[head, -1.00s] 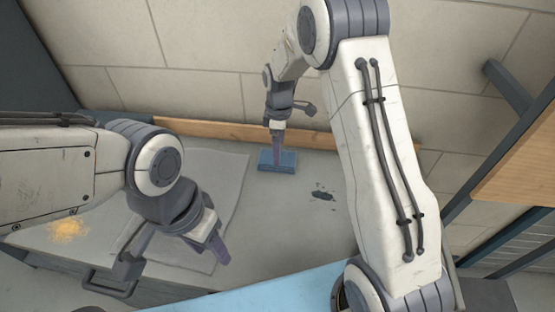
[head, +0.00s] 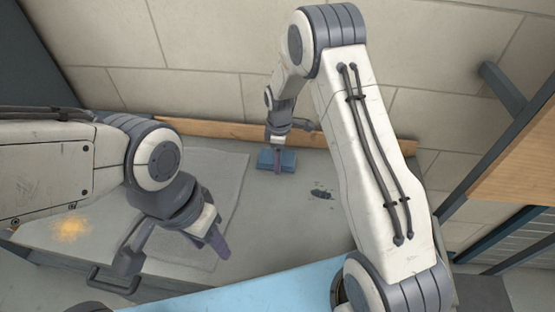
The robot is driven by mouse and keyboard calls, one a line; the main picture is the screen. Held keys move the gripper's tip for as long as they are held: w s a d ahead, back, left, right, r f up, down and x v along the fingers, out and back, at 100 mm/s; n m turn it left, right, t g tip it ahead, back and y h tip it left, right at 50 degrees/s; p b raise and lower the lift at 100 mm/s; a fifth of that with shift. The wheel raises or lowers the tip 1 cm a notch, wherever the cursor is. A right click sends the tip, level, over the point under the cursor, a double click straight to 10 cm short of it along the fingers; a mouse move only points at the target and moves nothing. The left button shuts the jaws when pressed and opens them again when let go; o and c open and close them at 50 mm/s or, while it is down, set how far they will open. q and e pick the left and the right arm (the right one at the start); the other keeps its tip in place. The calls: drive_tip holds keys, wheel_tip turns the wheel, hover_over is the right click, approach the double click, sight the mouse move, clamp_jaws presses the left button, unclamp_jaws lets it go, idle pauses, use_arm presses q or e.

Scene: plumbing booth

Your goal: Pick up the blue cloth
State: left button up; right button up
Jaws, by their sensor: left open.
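The blue cloth (head: 288,161) is a small folded block lying on the grey worktop near its back edge. My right gripper (head: 278,168) is at the cloth, its fingers pointing down in front of the cloth's near side. The fingers overlap the cloth in the picture, and whether they grip it cannot be seen. My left gripper (head: 217,241) is open and empty, low over the left part of the worktop, over the edge of a pale grey mat, well apart from the cloth.
The pale grey mat (head: 228,180) lies on the worktop's left half. A dark stain (head: 321,193) lies right of the cloth, and a yellowish powder patch (head: 70,228) is at far left. A wooden strip (head: 225,133) and tiled wall close the back. A wooden shelf (head: 520,160) stands right.

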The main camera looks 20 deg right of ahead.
drive_tip(key=shift+r, duration=0.1)
drive_tip(key=shift+r, duration=0.3)
drive_tip(key=r, duration=0.1)
drive_tip(key=r+b, duration=0.1)
drive_tip(key=r, duration=0.1)
drive_tip(key=shift+s+d+r+b, duration=0.2)
drive_tip(key=shift+s+r+b, duration=0.15)
drive_tip(key=shift+b, duration=0.05)
drive_tip(key=s+d+r+b, duration=0.2)
drive_tip(key=s+d+r, duration=0.2)
drive_tip(key=s, duration=0.6)
wheel_tip(320, 180, up, 2)
drive_tip(key=shift+d+r, duration=0.2)
drive_tip(key=shift+r, duration=0.05)
